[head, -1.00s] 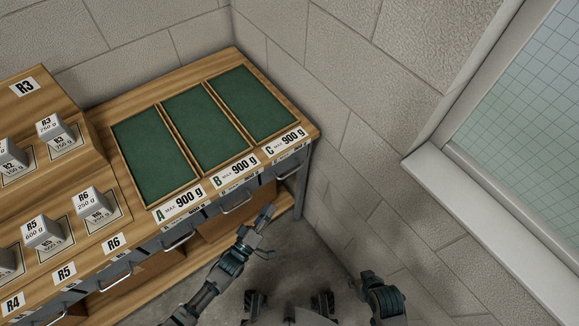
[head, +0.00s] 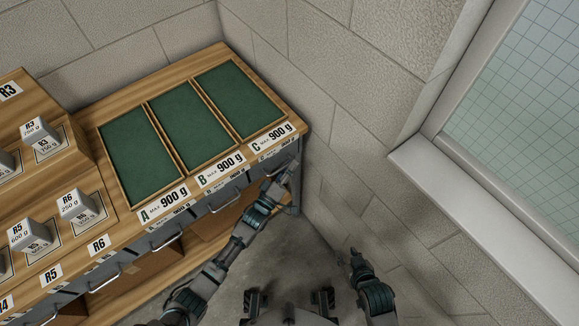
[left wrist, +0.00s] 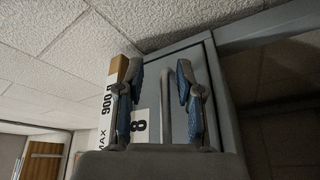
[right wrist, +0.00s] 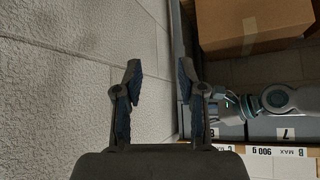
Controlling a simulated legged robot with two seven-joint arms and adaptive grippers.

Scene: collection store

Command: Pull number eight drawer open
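Drawer eight (left wrist: 165,57) has a grey front with a white label reading 8 (left wrist: 140,126) in the left wrist view. Its bar handle (left wrist: 166,100) lies between the fingers of my left gripper (left wrist: 160,72), which is open. Whether the fingers touch the handle I cannot tell.
The wooden bench carries green trays A (head: 140,155), B (head: 190,125) and C (head: 240,98), with weights (head: 75,205) on the left. Other drawer handles (head: 225,202) run along its front. A block wall (head: 350,150) stands close on the right. A cardboard box (right wrist: 250,22) is below.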

